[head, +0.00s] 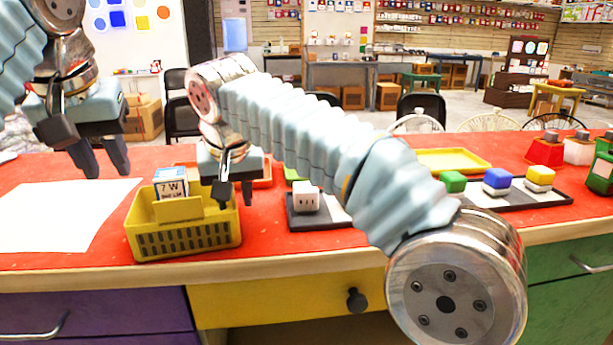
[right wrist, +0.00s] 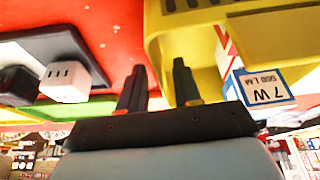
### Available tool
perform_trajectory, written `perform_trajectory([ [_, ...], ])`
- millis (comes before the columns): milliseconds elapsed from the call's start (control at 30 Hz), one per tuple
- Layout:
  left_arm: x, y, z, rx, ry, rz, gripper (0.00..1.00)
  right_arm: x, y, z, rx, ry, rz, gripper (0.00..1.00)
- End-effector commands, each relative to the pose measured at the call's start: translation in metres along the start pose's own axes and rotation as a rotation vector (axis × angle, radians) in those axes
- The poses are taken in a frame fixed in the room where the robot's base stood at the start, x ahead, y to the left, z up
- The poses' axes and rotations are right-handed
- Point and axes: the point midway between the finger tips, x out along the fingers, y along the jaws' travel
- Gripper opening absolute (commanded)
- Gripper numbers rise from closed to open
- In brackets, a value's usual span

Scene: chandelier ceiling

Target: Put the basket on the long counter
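The yellow basket (head: 190,241) stands on a red-topped counter (head: 283,246), with slots in its front wall. Inside is a white and blue box marked "7 W" (head: 171,189), also seen in the right wrist view (right wrist: 264,88). My right gripper (head: 235,194) is at the basket's right side, fingers pointing down. In the right wrist view, its fingers (right wrist: 158,88) are apart, with the basket's yellow wall (right wrist: 200,60) by the right finger; I cannot tell whether they touch it. My left gripper (head: 100,160) is open and empty above the counter, left of the basket.
White paper (head: 60,215) lies left of the basket. A dark tray with a white cube (head: 306,197) is close on its right. Further right are a yellow tray (head: 452,160) and colored blocks (head: 497,180). Chairs and other tables (head: 340,72) stand behind.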

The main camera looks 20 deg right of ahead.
Motion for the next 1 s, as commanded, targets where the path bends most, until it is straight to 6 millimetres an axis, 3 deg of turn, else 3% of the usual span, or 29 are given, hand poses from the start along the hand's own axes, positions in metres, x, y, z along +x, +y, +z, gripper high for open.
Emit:
perform_trajectory([
  [200,0.0,0.0,0.0,0.0,0.0,0.0,0.33,-0.053,-0.001,-0.001,0.001,0.003,-0.002,0.33],
  [400,0.001,0.0,0.0,0.0,0.0,0.0,0.33,-0.085,0.0,-0.001,0.002,0.002,0.0,0.33],
  [600,0.001,0.0,0.0,0.0,0.0,0.0,0.33,-0.095,0.0,0.0,0.0,0.0,0.0,0.33],
  [1000,0.001,0.0,0.0,0.0,0.0,0.0,0.33,-0.096,0.0,0.0,0.001,0.0,0.0,0.33],
])
